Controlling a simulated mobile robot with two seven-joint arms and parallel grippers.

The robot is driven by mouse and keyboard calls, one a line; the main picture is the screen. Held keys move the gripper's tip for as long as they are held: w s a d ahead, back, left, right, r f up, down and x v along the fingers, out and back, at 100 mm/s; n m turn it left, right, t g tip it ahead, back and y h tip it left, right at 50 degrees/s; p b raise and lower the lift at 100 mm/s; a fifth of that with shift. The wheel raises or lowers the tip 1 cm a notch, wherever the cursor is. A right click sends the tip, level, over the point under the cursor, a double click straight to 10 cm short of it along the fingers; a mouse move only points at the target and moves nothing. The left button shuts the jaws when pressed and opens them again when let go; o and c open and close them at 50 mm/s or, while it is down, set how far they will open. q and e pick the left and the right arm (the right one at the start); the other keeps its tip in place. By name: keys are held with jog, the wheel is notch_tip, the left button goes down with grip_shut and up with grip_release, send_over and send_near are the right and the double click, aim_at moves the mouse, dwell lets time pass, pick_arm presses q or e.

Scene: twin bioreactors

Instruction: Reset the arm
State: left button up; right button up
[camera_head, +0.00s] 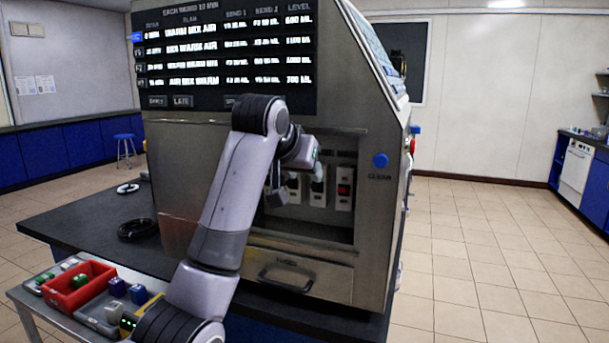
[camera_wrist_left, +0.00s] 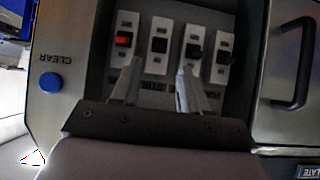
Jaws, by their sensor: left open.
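My left arm reaches across the front of the steel bioreactor cabinet (camera_head: 190,160). My left gripper (camera_head: 296,187) is at the recess in the cabinet front, before a row of white switch modules (camera_head: 344,187). In the left wrist view, my left gripper (camera_wrist_left: 160,80) has its two fingers apart, with nothing between them. The rightmost module in the head view has a red rocker, also seen in the wrist view as a red switch (camera_wrist_left: 123,40). The other modules have dark switches; my arm partly hides them in the head view. Whether a fingertip touches a switch, I cannot tell.
A blue CLEAR button (camera_head: 380,160) sits right of the recess. A drawer with a handle (camera_head: 286,279) is below it. A display (camera_head: 225,55) is above. A red bin (camera_head: 78,288) and small coloured blocks lie on a side bench at lower left. Floor at right is clear.

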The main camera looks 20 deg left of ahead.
pick_arm(q)
jog(key=shift+f, duration=0.15)
jog(key=s+a+f+g, duration=0.1)
jog(key=s+f, duration=0.3)
jog(key=f, duration=0.5)
jog(key=s+f+g, duration=0.1)
jog(key=s+f, duration=0.3)
jog(key=f, duration=0.5)
jog(key=s+a+f+g, duration=0.1)
jog(key=s+f, duration=0.4)
jog(key=f, duration=0.5)
jog(key=s+f+m+g, duration=0.1)
jog(key=s+f, duration=0.3)
jog(key=s, duration=0.6)
jog(key=s+f+g, duration=0.2)
jog(key=s+f, duration=0.2)
jog(key=s, duration=0.5)
jog(key=s+f+m+g, duration=0.1)
jog(key=s+f, duration=0.3)
jog(key=s, duration=0.6)
jog(key=w+d+f+t+h, duration=0.1)
jog(key=w+d+f+t, duration=0.1)
jog(key=w+f+t, duration=0.4)
jog(key=shift+w+d+f+t+h, duration=0.2)
jog(key=shift+d+f+t+h, duration=0.2)
jog(key=shift+f, duration=0.85)
